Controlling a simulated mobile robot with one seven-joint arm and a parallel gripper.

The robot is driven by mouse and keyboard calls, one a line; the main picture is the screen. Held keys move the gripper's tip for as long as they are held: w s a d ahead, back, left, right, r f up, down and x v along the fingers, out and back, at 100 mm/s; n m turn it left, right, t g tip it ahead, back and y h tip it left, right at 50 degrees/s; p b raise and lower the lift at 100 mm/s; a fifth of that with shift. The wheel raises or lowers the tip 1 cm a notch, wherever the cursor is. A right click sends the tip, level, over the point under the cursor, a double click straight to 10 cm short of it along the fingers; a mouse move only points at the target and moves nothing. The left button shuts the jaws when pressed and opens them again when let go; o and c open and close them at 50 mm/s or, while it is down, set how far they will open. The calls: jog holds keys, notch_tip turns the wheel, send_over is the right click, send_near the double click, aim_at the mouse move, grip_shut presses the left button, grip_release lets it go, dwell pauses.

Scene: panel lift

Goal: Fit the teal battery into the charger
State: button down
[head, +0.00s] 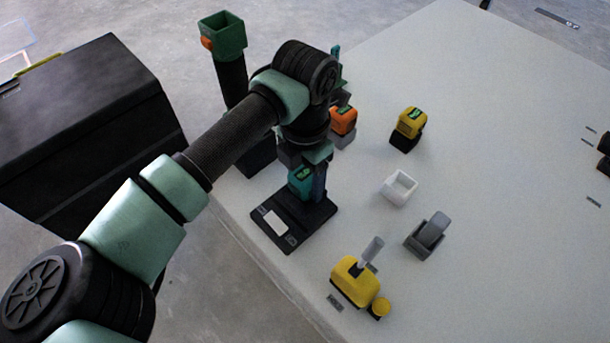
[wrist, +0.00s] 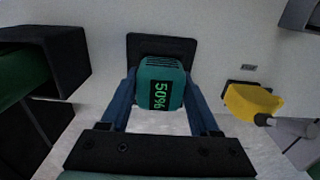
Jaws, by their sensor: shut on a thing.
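The teal battery (head: 300,181) is held upright by my gripper at the black charger (head: 271,229), near the table's left edge. In the wrist view the teal battery (wrist: 160,85) shows green digits and sits between the two blue fingers of my gripper (wrist: 162,98), which is shut on it. The dark plate of the charger (wrist: 140,45) shows behind the battery in that view. The battery's lower end is hidden, so I cannot tell whether it is seated in the charger or just above it.
An orange battery (head: 343,120) and a yellow battery (head: 410,122) stand farther back. A white open box (head: 399,188), a grey holder (head: 427,236) and a yellow tool (head: 355,282) are to the right. A green-topped post (head: 222,38) stands behind my arm. The table's right side is mostly clear.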

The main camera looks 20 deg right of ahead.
jog(key=shift+c, duration=0.2)
grip_release()
notch_tip(320, 180, up, 13)
jog(key=p, duration=0.7)
jog(key=shift+p, duration=0.35)
